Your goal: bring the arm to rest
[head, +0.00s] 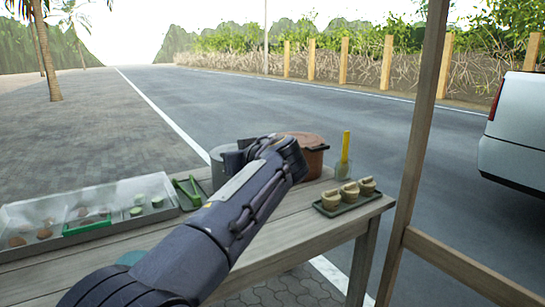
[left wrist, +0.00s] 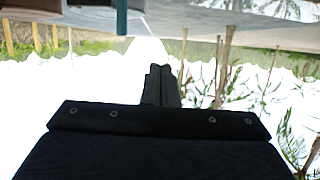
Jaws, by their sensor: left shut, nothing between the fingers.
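My left arm reaches from the bottom of the head view up over the wooden table (head: 278,258), with its wrist end in front of a brown clay mortar (head: 314,160). The arm hides part of the mortar. I cannot make out the fingers clearly in the head view. In the left wrist view my left gripper (left wrist: 161,84) is shut, its two dark fingers together with nothing between them. That view is upside down, with bright sky behind the fingers. My right gripper is in neither view.
On the table are a clear-sided tray (head: 125,186) of food pieces, a green rack (head: 187,192), a grey round vessel (head: 222,168), a jar with a yellow handle (head: 345,158) and a green tray (head: 350,203) with small cups. A wooden post (head: 412,150) stands right; a white van (head: 518,130) is beyond.

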